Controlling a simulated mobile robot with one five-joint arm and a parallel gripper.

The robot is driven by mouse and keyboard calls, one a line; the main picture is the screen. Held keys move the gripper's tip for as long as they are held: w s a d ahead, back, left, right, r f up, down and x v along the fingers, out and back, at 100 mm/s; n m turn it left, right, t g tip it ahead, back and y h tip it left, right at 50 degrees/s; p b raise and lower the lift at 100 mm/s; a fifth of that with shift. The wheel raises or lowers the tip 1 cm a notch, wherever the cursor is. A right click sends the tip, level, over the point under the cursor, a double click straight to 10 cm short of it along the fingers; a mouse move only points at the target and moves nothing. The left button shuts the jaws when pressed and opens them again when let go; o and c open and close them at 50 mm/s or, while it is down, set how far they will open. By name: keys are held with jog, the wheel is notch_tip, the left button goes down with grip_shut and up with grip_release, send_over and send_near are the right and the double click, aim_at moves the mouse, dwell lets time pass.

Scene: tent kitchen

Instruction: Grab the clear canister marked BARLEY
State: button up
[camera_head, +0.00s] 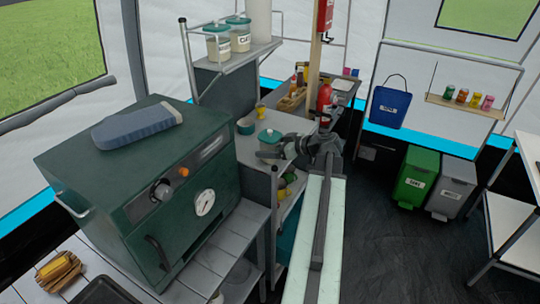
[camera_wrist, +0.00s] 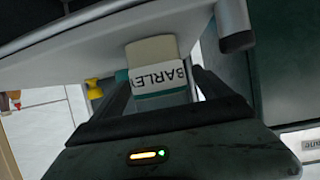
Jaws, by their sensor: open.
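The clear canister marked BARLEY (camera_wrist: 154,52) has pale contents, a white label and a teal lid. It stands on the shelf of a metal rack and appears upside down in the wrist view, between my two fingers. In the camera_head view its teal lid (camera_head: 269,135) shows beside my gripper (camera_head: 266,153), which partly hides its body. My gripper also shows in the wrist view (camera_wrist: 163,88), open, with a finger on each side of the canister. I cannot tell whether either finger touches it.
A dark green oven (camera_head: 150,185) stands left of the rack. Two more teal-lidded canisters (camera_head: 217,42) stand on an upper shelf (camera_head: 232,60). A small teal cup (camera_head: 245,126) and a yellow item (camera_head: 261,110) are close to the canister. Green and grey bins (camera_head: 418,172) stand right.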

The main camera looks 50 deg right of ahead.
aim_at(272, 136)
grip_shut()
jog(key=shift+r, duration=0.1)
jog(key=shift+r+p, duration=0.5)
jog(key=shift+p, duration=0.2)
notch_tip(272, 136, up, 3)
jog(key=p, duration=0.3)
jog(key=shift+r, duration=0.2)
jog(key=s+d, duration=0.2)
jog(key=s, duration=0.5)
jog(key=s+d, duration=0.2)
jog(key=s, duration=0.6)
jog(key=shift+d+r+p, duration=0.25)
jog(key=shift+d+p, duration=0.15)
